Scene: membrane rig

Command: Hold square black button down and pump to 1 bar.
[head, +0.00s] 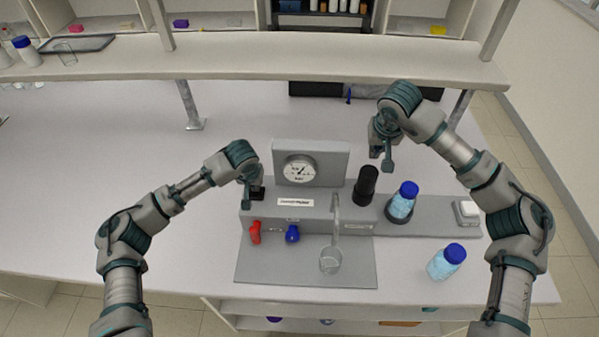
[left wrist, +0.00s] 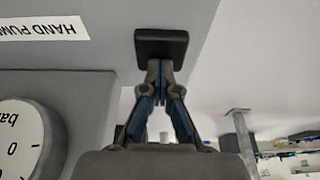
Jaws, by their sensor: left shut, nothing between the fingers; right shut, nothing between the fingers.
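The square black button (head: 258,192) is at the left end of the grey rig (head: 350,222); it also shows in the left wrist view (left wrist: 161,44). My left gripper (head: 247,204) is shut, its fingertips (left wrist: 160,68) at the button's edge. I cannot tell whether they press it. The round white gauge (head: 299,169) stands on the rig's back panel; its reading is too small to tell, and it is partly visible in the left wrist view (left wrist: 18,140). A black cylinder (head: 366,186), perhaps the pump handle, stands upright right of the gauge. My right gripper (head: 387,167) is shut and empty, above and right of it.
Red (head: 255,232) and blue (head: 292,234) knobs are on the front. A glass beaker (head: 330,260) stands under a spout. A shelf (head: 290,57) spans behind.

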